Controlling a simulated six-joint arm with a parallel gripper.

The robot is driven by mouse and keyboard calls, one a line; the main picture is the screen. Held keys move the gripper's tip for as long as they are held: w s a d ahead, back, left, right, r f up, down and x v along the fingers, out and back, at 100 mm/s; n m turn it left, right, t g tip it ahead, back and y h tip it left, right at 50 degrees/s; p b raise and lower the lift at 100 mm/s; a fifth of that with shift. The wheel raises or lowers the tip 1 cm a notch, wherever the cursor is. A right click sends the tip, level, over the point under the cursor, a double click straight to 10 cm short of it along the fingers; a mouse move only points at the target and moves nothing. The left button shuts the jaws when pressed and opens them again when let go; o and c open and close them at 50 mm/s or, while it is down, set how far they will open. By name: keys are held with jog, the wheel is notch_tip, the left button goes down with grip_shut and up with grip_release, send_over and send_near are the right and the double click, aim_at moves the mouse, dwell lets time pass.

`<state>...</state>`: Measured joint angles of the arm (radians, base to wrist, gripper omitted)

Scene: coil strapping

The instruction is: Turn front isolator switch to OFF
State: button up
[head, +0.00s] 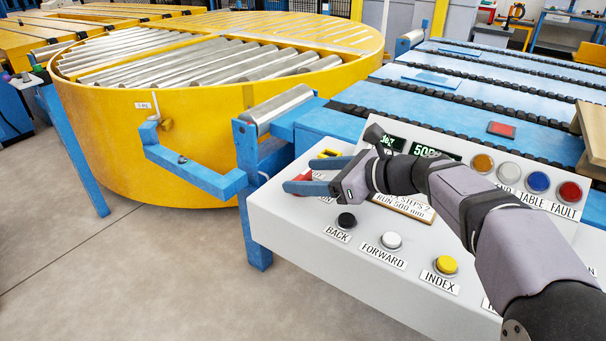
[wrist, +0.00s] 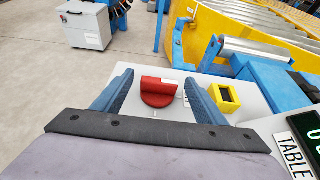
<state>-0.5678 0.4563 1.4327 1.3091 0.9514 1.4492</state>
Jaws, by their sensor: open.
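The red isolator switch (wrist: 157,88) is a round red base with a raised red handle bar, and the bar lies roughly crosswise in the wrist view. In the head view only a bit of the red switch (head: 303,177) shows, at the panel's left end. My gripper (head: 298,174) is open, with its blue fingers spread over that end. In the wrist view, my gripper (wrist: 158,77) has one finger on each side of the switch, apart from it. Whether the fingers reach down to the handle's depth is unclear. The switch's position labels are not readable.
The white sloped control panel (head: 262,217) carries BACK (head: 347,220), FORWARD (head: 391,240) and INDEX (head: 446,265) buttons. A yellow-framed black part (wrist: 225,97) sits close right of the switch in the wrist view. A blue bracket arm (head: 195,178) stands left of the panel.

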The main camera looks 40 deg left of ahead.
jog(key=shift+v, duration=2.6)
jog(key=shift+d+r+p, duration=0.1)
jog(key=shift+d+p, duration=0.05)
jog(key=shift+p, duration=0.2)
jog(key=s+d+p, duration=0.1)
jog(key=s+d, duration=0.1)
jog(key=d, duration=0.1)
jog(key=s+d+n+h+p, duration=0.1)
jog(key=s+d+p, duration=0.1)
jog(key=d, duration=0.1)
jog(key=s+d+n+p, duration=0.1)
jog(key=s+d, duration=0.1)
jog(key=d, duration=0.1)
jog(key=shift+s+r+p, duration=0.25)
jog(key=shift+p, duration=0.05)
jog(key=s+d+f+n+h+p, duration=0.2)
jog(key=s+d+f+n+h, duration=0.1)
jog(key=s+d+f, duration=0.3)
jog(key=s+d+f+n+h+p, duration=0.1)
jog(key=s+d+f+n+h, duration=0.15)
jog(key=s+d+n, duration=0.4)
jog(key=w+d+f+n+h+b, duration=0.2)
jog(key=d+f+n+h+b, duration=0.6)
jog(key=d+f, duration=1.3)
notch_tip(320, 180, up, 32)
jog(key=m+y+p, duration=0.1)
jog(key=p, duration=2.9)
jog(key=shift+w+d+m, duration=0.2)
jog(key=shift+m, duration=0.15)
